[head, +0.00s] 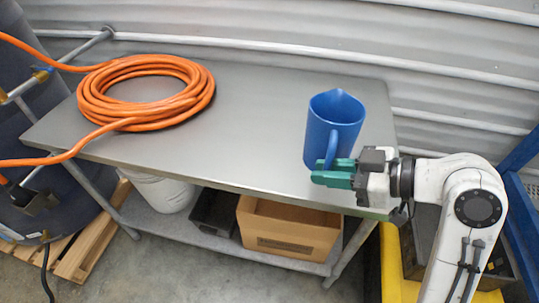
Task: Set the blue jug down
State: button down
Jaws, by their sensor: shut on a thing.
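The blue jug (336,112) is upright at the right end of the grey metal table (250,110), its open top and spout showing. Its handle faces the front. My gripper (325,172), with green fingers, comes in from the right and is shut on the jug's handle. The fingers hide the lower part of the handle. I cannot tell whether the jug's base touches the table or is slightly above it.
A coiled orange hose (146,92) lies on the table's left part and runs off the left edge. The middle of the table is clear. A cardboard box (290,228) and a white bucket (160,192) sit on the lower shelf. A corrugated wall stands behind.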

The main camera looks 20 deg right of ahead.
aim_at(313, 159)
jog(key=shift+w+a+f+b, duration=0.15)
jog(key=shift+w+f+b, duration=0.5)
jog(key=shift+b, duration=0.6)
jog(key=w, duration=0.2)
jog(key=w+a+f, duration=0.1)
jog(key=w, duration=0.1)
jog(key=w+f, duration=0.1)
jog(key=w, duration=0.1)
jog(key=shift+a, duration=0.2)
jog(key=w+f, duration=0.1)
jog(key=f, duration=0.1)
jog(key=w+f, duration=0.2)
jog(key=w+a+f, duration=0.1)
jog(key=w+f, duration=0.1)
jog(key=shift+w+f+p, duration=0.15)
jog(key=shift+w+p, duration=0.1)
jog(key=shift+p, duration=0.05)
jog(key=shift+f+p, duration=0.3)
jog(key=shift+f, duration=1.3)
jog(key=c, duration=1.1)
grip_release()
jog(key=shift+o, duration=0.2)
jog(key=shift+r, duration=0.1)
jog(key=b+v, duration=0.1)
jog(key=v, duration=1.1)
